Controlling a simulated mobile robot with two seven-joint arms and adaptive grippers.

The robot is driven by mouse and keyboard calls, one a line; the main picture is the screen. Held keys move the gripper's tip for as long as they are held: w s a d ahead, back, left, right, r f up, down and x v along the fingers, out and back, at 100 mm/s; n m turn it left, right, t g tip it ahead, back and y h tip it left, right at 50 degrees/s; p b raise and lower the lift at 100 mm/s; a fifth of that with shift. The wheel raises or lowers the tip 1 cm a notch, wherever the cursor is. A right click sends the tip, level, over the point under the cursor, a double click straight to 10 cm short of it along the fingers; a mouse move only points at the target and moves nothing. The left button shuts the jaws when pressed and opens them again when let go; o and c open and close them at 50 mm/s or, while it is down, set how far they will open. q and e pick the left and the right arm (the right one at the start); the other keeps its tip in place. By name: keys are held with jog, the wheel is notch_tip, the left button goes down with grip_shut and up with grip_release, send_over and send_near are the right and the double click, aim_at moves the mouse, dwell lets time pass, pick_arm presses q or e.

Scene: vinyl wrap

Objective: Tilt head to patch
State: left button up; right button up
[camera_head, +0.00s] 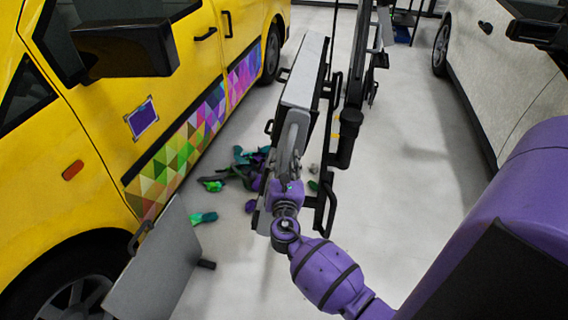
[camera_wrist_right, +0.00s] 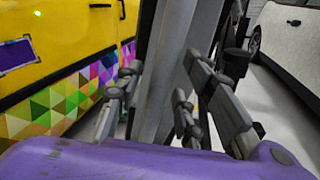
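The patch (camera_head: 142,118) is a small purple rectangle with a pale border on the yellow van's front door, above a band of coloured triangles. It also shows at the left edge of the right wrist view (camera_wrist_right: 16,55). My right gripper (camera_head: 292,140) is over the floor, to the right of the patch and well apart from it. In the right wrist view its fingers (camera_wrist_right: 165,85) stand apart, with a grey upright panel behind them. I cannot see anything held. My left gripper is not in view.
The yellow van (camera_head: 95,125) stands at left and a pale car (camera_head: 510,70) at right. A grey cart with black handles (camera_head: 308,70) stands close to my right gripper. Green and purple scraps (camera_head: 240,170) lie on the floor. A grey panel (camera_head: 160,265) is at lower left. Floor at right is clear.

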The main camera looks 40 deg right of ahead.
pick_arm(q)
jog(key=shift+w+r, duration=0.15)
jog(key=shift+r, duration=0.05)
pick_arm(e)
grip_shut()
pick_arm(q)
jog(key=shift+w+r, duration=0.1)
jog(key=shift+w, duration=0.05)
pick_arm(e)
jog(key=shift+a, duration=0.1)
